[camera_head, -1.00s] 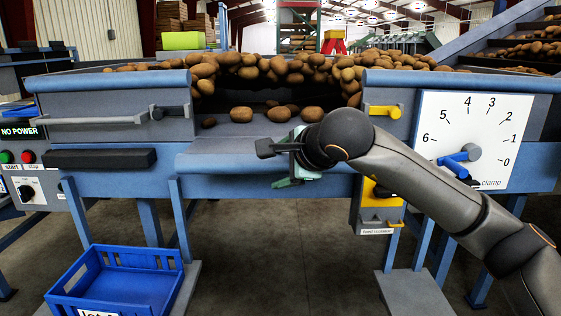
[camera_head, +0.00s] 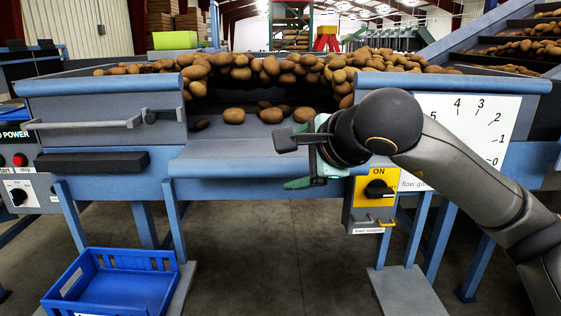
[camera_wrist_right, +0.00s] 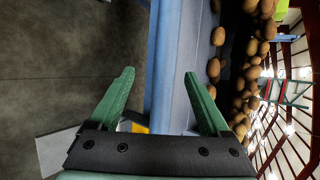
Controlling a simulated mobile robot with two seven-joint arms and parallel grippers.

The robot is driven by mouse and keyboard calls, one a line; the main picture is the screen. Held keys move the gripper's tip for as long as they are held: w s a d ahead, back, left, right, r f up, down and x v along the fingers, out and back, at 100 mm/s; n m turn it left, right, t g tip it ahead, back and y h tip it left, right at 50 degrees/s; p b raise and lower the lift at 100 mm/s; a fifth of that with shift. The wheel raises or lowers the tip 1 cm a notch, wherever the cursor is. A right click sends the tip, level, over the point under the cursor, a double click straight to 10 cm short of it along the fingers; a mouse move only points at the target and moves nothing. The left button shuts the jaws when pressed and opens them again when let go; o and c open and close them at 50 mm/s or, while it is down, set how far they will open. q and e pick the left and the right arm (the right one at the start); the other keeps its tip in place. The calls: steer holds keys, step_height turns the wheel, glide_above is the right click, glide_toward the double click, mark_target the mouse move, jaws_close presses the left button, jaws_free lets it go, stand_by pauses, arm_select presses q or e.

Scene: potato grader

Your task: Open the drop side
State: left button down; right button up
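A grey side panel with a long bar handle (camera_head: 83,124) is at the front left of the potato hopper, upright. I take it for the drop side, but no label shows this. A dark latch (camera_head: 163,115) sits at its right end. My right gripper (camera_head: 308,155) is in front of the hopper's middle opening, right of the panel and apart from it. In the right wrist view its green fingers (camera_wrist_right: 160,74) are spread with nothing between them, beside the blue front edge. My left gripper is not in view.
Potatoes (camera_head: 270,68) are heaped in the hopper, and several lie on the opening's floor. A yellow switch box (camera_head: 372,200) hangs below right, near my arm. A white dial (camera_head: 480,135) is partly hidden behind it. A blue crate (camera_head: 125,285) stands low left.

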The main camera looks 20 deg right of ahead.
steer(key=shift+v, duration=1.7)
